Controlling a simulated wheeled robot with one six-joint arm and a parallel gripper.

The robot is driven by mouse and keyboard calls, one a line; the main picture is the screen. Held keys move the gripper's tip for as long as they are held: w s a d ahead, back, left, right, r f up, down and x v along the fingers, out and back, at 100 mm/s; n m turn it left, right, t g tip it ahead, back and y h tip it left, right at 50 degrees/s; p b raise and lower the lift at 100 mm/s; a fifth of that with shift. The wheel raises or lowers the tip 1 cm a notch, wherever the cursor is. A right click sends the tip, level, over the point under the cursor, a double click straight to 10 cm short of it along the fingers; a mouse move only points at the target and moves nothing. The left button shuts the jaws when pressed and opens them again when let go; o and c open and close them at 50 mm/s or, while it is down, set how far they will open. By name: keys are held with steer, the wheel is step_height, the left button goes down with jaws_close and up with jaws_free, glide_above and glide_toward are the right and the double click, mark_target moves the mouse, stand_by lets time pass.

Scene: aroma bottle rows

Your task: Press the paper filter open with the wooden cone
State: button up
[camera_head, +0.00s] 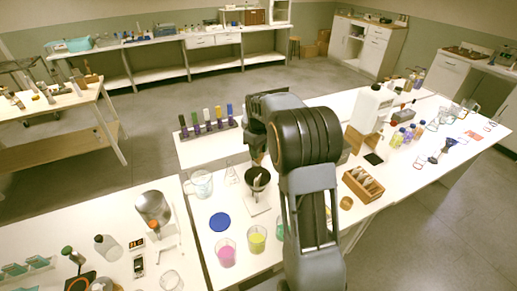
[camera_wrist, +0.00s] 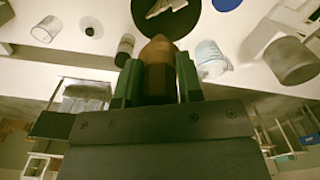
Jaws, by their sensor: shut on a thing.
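My gripper (camera_wrist: 159,72) is shut on the brown wooden cone (camera_wrist: 160,48), which sits between its two green fingers with its tip showing beyond them. In the wrist view the tip points toward a round black funnel (camera_wrist: 183,25), and pale folded paper, the filter (camera_wrist: 165,6), lies inside it. In the head view the dark funnel (camera_head: 258,181) stands over a white base (camera_head: 258,208), and my gripper (camera_head: 257,156) is just above it. The gap between cone and paper cannot be judged, and the paper is largely hidden in the head view.
A glass jug (camera_head: 200,185) and a small flask (camera_head: 231,174) stand left of the funnel. A blue disc (camera_head: 220,222), a pink beaker (camera_head: 226,254) and a yellow-green beaker (camera_head: 257,240) are in front. A wooden rack (camera_head: 363,186) stands to the right.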

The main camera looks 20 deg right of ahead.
mark_target(258, 163)
steer(key=shift+f+b, duration=2.2)
steer(key=shift+f, duration=1.15)
steer(key=shift+f+b, duration=0.35)
steer(key=shift+f, duration=0.15)
steer(key=shift+r, duration=0.2)
steer(key=shift+r+p, duration=3.45)
steer(key=shift+r, duration=0.95)
steer(key=shift+s+f, duration=0.1)
